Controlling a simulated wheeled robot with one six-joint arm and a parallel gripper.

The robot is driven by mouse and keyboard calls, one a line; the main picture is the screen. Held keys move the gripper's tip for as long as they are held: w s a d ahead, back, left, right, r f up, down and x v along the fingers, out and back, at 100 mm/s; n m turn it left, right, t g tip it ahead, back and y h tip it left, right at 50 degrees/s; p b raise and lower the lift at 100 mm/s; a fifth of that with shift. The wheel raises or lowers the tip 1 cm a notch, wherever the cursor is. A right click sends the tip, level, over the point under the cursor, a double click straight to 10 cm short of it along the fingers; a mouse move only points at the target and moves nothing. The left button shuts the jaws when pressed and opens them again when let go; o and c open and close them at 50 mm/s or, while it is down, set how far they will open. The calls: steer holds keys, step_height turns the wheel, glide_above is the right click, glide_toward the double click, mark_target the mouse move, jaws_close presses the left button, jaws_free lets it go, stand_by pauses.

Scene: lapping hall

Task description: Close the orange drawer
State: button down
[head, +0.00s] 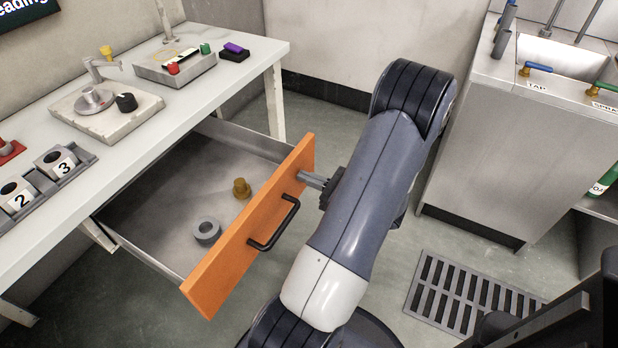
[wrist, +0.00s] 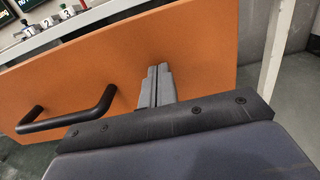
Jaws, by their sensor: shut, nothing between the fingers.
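The orange drawer (head: 222,273) is open, pulled out from under the white bench. Its orange front shows in the wrist view (wrist: 90,75), with a black bar handle (wrist: 80,115) at the left. The handle (head: 275,228) also shows in the head view, on the middle of the front. My gripper (head: 306,178) is shut and empty. Its fingertips (wrist: 157,72) are at the drawer front, right of the handle; I cannot tell whether they touch it. Inside the drawer lie a grey ring (head: 207,231) and a brass piece (head: 241,188).
The white bench (head: 215,95) carries a grey plate with a dial, a button box (head: 175,65) and a numbered holder (head: 48,178). A sink cabinet (head: 490,150) stands at right. A floor grate (head: 470,290) lies at lower right. Floor shows between bench and cabinet.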

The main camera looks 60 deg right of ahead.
steer(key=b, duration=0.3)
glide_above(220, 160)
steer(key=shift+s, duration=0.4)
steer(key=shift+w, duration=0.5)
steer(key=shift+r, duration=0.15)
steer(key=shift+w+r, duration=0.1)
